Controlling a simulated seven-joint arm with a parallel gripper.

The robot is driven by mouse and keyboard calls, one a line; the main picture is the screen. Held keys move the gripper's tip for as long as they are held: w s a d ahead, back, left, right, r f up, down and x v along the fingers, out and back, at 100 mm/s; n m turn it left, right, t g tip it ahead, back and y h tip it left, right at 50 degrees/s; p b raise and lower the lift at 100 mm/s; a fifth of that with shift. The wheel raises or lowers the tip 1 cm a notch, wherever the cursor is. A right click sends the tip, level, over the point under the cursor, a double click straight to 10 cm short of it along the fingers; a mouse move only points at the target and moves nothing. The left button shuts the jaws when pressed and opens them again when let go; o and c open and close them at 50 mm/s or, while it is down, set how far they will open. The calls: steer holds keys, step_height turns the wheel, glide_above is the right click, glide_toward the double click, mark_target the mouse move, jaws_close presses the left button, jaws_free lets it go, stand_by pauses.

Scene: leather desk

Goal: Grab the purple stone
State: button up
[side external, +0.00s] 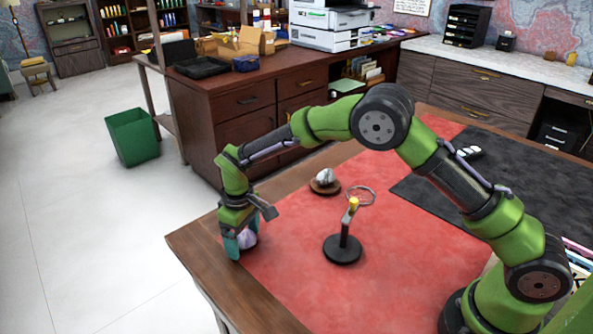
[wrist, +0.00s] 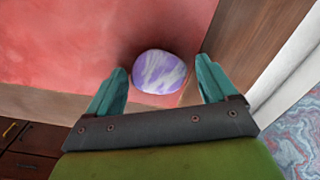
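The purple stone (wrist: 160,72) is rounded, with purple and white marbling. In the wrist view it lies on the red leather surface near the desk's wooden edge, just ahead of my fingertips. My gripper (wrist: 162,84) is open, with one teal finger to each side of the stone; I see gaps between the stone and the fingers. In the side external view my gripper (side external: 239,244) points down at the desk's near left corner, and the stone (side external: 248,239) shows partly behind a finger.
A silvery stone on a round wooden base (side external: 325,182) sits farther back. A black mat (side external: 520,185) covers the right side. The red leather (side external: 285,285) in front is clear.

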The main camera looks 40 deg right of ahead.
steer(key=c, duration=1)
steer(key=shift+r, duration=0.15)
